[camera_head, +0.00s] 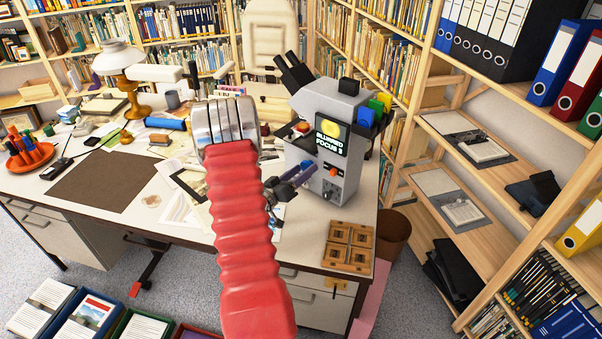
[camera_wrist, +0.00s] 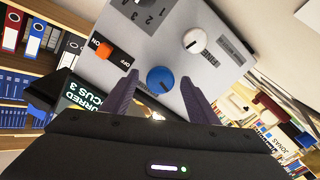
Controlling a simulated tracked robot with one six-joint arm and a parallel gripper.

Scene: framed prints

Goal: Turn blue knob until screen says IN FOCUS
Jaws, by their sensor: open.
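A grey microscope-like machine (camera_head: 322,105) stands at the right end of the desk. Its dark screen (camera_head: 330,138) shows a yellow disc and reads BLURRED FOCUS 3; part of the screen also shows in the wrist view (camera_wrist: 80,97). The blue knob (camera_wrist: 160,80) is on the machine's grey panel in the wrist view, with a pale mark on its face. My gripper (camera_wrist: 158,84) is open, its two purple fingers on either side of the blue knob's image. I cannot tell whether they touch it. In the head view my gripper (camera_head: 304,177) is beside the machine's front.
A white knob (camera_wrist: 195,40) and an orange ON/OFF switch (camera_wrist: 104,50) are close by on the panel. A wooden slide tray (camera_head: 348,246) lies at the desk's front right corner. A lamp (camera_head: 120,62) and papers stand left. Shelves (camera_head: 475,190) close off the right.

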